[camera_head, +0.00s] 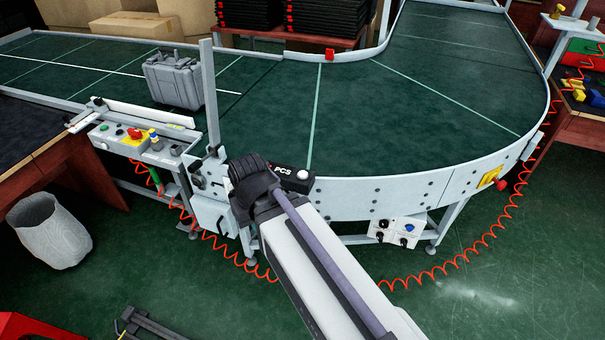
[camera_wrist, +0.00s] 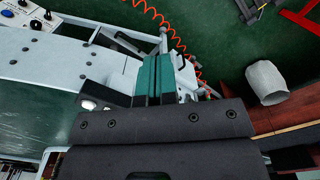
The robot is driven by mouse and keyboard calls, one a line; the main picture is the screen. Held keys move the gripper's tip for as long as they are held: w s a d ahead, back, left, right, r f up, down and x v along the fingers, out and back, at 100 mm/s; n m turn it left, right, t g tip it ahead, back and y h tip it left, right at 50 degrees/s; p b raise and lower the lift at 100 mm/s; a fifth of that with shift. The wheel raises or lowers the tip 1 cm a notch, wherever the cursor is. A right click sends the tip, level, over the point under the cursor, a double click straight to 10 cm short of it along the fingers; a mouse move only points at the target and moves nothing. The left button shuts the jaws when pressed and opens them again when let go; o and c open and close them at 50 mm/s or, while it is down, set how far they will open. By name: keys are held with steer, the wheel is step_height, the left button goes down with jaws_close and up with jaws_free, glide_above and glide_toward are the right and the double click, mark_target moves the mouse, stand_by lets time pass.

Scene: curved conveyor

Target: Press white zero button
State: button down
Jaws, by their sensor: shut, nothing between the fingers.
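The white button (camera_head: 303,174) sits on the right end of a small black box (camera_head: 281,172) marked "PCS", on the conveyor's near edge. In the wrist view the white button (camera_wrist: 88,104) shows at the left, low on the black box (camera_wrist: 113,93). My gripper (camera_wrist: 157,76) shows there as two teal fingers side by side, shut and empty. The fingers are to the right of the button in that picture, apart from it. In the head view my dark wrist covers the box's left part, and the fingertips are hidden.
A curved green conveyor (camera_head: 400,120) with a grey rim fills the middle. A grey case (camera_head: 174,80) stands on it. A control panel (camera_head: 140,140) with coloured buttons is at the left. A white bin (camera_head: 50,232) stands on the floor. A red coiled hose (camera_head: 400,283) hangs below.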

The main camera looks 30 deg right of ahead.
stand_by(0.3)
step_height(320, 180, up, 4)
steer(key=m+t+y+b, duration=0.1)
steer(key=m+t+y, duration=0.2)
steer(key=m+t, duration=1.3)
glide_above(302, 175)
steer(key=m+g, duration=0.7)
steer(key=shift+d, duration=0.1)
step_height(302, 175, down, 9)
steer(key=b, duration=0.9)
steer(key=shift+r, duration=0.1)
